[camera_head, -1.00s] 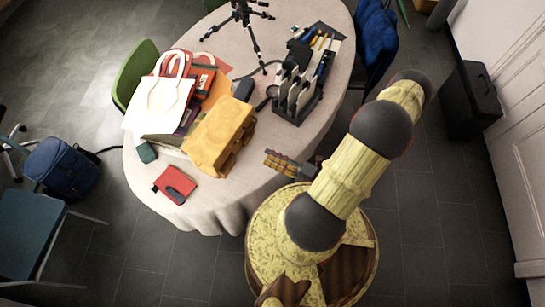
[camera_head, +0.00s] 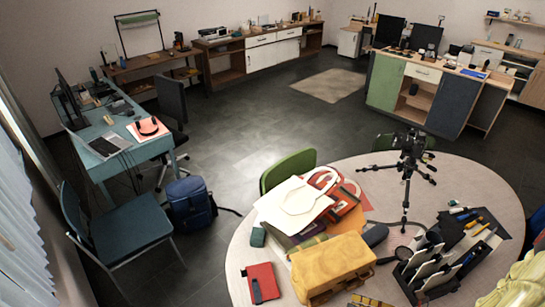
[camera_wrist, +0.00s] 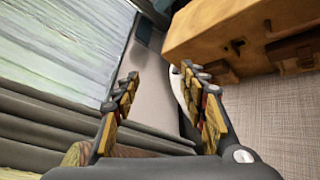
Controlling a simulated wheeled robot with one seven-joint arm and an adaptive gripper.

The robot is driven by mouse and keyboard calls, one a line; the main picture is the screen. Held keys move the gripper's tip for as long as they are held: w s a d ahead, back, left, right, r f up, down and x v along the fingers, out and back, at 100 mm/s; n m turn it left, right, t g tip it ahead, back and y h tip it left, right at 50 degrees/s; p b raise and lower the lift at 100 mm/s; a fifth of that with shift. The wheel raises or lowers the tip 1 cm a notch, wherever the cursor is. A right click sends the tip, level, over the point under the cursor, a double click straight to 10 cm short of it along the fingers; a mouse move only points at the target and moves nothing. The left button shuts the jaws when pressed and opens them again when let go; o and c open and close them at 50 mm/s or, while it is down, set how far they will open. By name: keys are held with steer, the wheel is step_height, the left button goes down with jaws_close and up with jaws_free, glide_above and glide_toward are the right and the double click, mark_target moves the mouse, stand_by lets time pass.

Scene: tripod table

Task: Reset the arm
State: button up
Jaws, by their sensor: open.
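My gripper (camera_wrist: 160,76) is open in the wrist view, with its two padded fingers apart and nothing between them. In the head view only a bit of the gripper (camera_head: 372,302) shows at the bottom edge, just below and right of the yellow bag (camera_head: 332,268). The bag also fills the upper right of the wrist view (camera_wrist: 225,35), beyond the right finger and apart from it. The rest of the arm is out of view.
A blue backpack (camera_head: 190,204) and open floor lie left.

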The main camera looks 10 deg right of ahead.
steer(key=s+a+r+n+g+h+b, duration=0.1)
steer(key=a+r+n+h, duration=0.2)
steer(key=r+n, duration=0.5)
steer(key=s+a+r+n+g+h+b, duration=0.1)
steer(key=a+r+n+h, duration=0.3)
steer(key=r+n, duration=0.5)
steer(key=s+a+r+n+g+h+b, duration=0.1)
steer(key=r+n+h, duration=0.4)
steer(key=n, duration=1.2)
step_height(320, 180, up, 4)
steer(key=a+b, duration=0.1)
steer(key=a, duration=0.1)
steer(key=shift+s+a+h, duration=0.2)
steer(key=shift+a+h, duration=0.15)
steer(key=shift+h, duration=0.05)
